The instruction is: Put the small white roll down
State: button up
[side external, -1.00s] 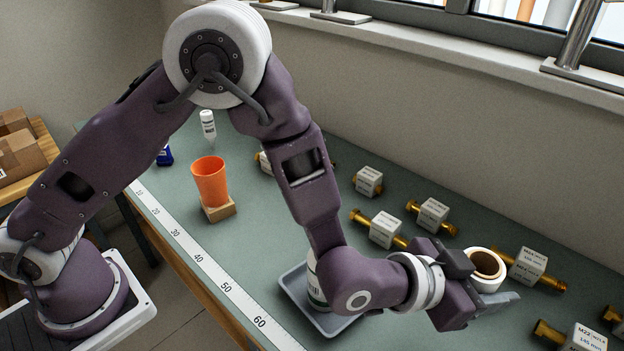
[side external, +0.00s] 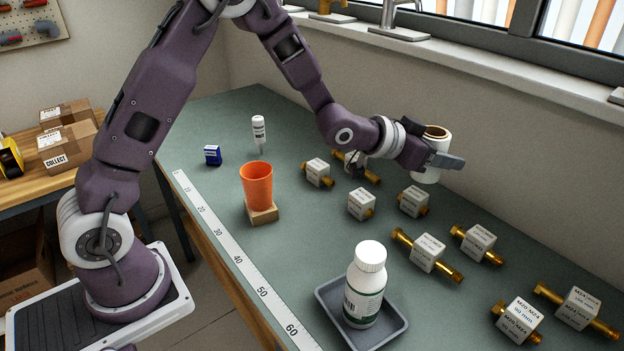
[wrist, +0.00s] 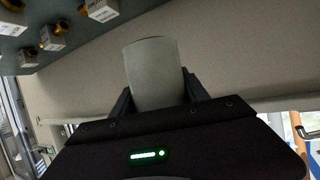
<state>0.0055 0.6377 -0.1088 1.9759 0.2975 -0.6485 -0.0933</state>
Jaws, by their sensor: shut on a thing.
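The small white roll (side external: 428,172) is upright between the fingers of my gripper (side external: 440,160), with its brown core showing at the top. My gripper is shut on it and holds it over the far part of the bench, near the wall below the window sill. In the wrist view the roll (wrist: 153,75) stands between the two dark fingers (wrist: 158,98). The picture does not show clearly how high its lower end is above the bench.
Several brass bolts with white labelled blocks (side external: 427,252) lie across the green bench (side external: 330,245). A white bottle (side external: 366,285) stands in a grey tray (side external: 396,338). An orange cup (side external: 257,187) sits on a wooden block (side external: 263,215). A small white bottle (side external: 259,132) and blue box (side external: 212,155) stand farther back.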

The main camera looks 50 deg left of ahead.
jog(key=s+a+n+y, duration=0.1)
jog(key=a+n+y, duration=0.1)
jog(key=a, duration=1.7)
jog(key=s+a+f+n+y, duration=0.1)
jog(key=s+a, duration=0.5)
jog(key=a, duration=0.4)
jog(key=s+a+f+n+y, duration=0.1)
jog(key=s+a, duration=0.4)
jog(key=a, duration=0.4)
jog(key=shift+t, duration=0.4)
notch_tip(320, 180, down, 15)
jog(key=shift+s+r, duration=0.1)
jog(key=shift+f, duration=0.2)
jog(key=o, duration=1.5)
jog(key=shift+f, duration=0.15)
